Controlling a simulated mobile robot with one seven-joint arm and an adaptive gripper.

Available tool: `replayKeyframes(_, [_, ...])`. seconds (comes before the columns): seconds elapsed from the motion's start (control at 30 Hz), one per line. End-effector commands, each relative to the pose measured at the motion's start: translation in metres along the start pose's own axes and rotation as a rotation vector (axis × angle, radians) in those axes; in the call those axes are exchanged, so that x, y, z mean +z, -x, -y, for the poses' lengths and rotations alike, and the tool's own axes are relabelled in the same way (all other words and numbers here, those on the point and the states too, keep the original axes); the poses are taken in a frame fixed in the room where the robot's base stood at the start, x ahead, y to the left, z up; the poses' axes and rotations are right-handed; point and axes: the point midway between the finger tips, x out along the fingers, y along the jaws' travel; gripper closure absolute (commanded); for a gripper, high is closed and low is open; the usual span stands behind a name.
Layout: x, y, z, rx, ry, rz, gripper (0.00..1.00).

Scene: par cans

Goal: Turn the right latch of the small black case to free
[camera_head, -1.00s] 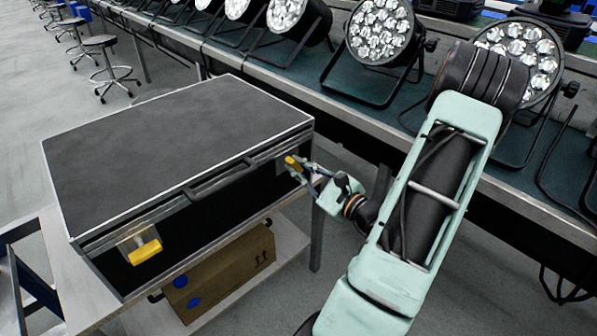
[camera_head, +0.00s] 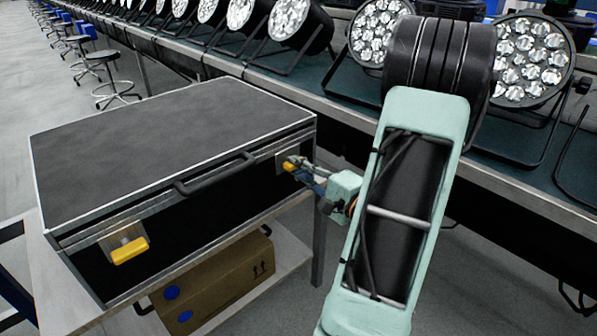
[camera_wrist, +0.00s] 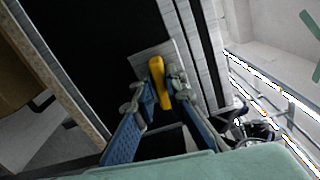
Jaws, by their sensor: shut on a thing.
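The small black case (camera_head: 165,140) stands closed on a light bench, its front with two yellow latches facing me. The right latch (camera_head: 290,164) is a yellow lever on a metal plate, near the right end of the front. My gripper (camera_head: 305,171) is at this latch. In the wrist view the latch (camera_wrist: 158,82) lies between the two blue-and-grey fingers of my gripper (camera_wrist: 160,92), which are shut on it. The fingers partly cover its plate. The left latch (camera_head: 130,250) is a yellow lever lying nearly sideways on its plate.
A carry handle (camera_head: 215,173) sits between the latches. A cardboard box (camera_head: 212,285) is on the shelf below. A long table (camera_head: 340,105) with several par cans (camera_head: 380,30) runs behind and to the right. Stools (camera_head: 105,70) stand at the far left.

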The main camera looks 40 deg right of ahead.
Motion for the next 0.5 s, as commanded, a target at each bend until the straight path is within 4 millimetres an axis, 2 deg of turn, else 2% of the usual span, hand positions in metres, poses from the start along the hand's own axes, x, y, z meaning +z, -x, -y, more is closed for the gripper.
replayKeyframes(0.2, [-0.0005, 0.0003, -0.001, 0.002, 0.091, -0.002, 1.0])
replayKeyframes(0.5, [-0.0011, 0.0007, -0.001, 0.001, 0.135, -0.003, 1.0])
